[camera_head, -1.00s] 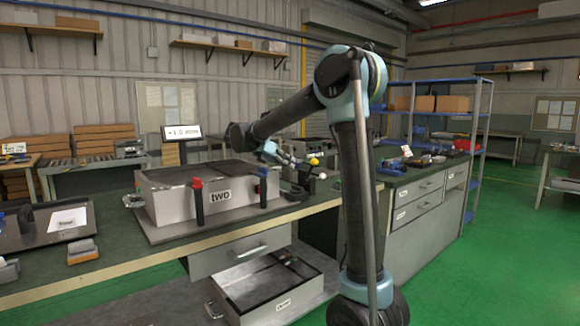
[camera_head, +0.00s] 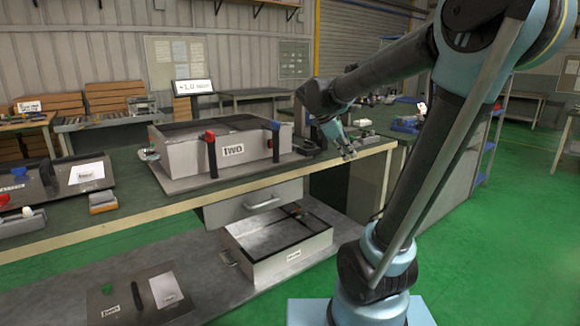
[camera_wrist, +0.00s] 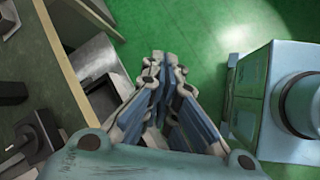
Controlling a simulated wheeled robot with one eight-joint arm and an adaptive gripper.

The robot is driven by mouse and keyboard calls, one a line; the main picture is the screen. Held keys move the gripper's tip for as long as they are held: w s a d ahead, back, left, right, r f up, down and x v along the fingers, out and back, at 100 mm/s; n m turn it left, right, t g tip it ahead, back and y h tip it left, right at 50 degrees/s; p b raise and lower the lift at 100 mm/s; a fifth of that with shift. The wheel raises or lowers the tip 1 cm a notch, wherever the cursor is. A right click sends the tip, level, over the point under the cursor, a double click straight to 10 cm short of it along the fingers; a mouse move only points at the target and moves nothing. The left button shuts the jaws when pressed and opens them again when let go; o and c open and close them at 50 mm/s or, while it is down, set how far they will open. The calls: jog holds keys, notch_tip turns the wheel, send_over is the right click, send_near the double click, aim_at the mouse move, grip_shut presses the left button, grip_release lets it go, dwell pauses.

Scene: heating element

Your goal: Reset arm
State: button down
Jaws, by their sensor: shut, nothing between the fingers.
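My gripper (camera_head: 347,151) hangs in the air just off the front edge of the workbench (camera_head: 130,211), to the right of a grey metal box labelled "two" (camera_head: 186,157). In the wrist view my gripper (camera_wrist: 165,62) is shut, its fingertips together with nothing between them. Below the fingers is green floor, with the bench edge to the left. My arm is bent, with its upper links reaching back to the right.
Dark panels with white sheets lie at left. A small display (camera_head: 193,87) stands behind the box. Green floor (camera_head: 500,230) is clear at right.

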jog(key=s+f+m+y, duration=0.6)
jog(key=s+f+m, duration=1)
jog(key=s, duration=0.6)
notch_tip(320, 180, down, 3)
jog(key=shift+a+r, duration=0.1)
jog(key=shift+a, duration=0.15)
jog(key=shift+w+f, duration=0.2)
jog(key=shift+w, duration=0.25)
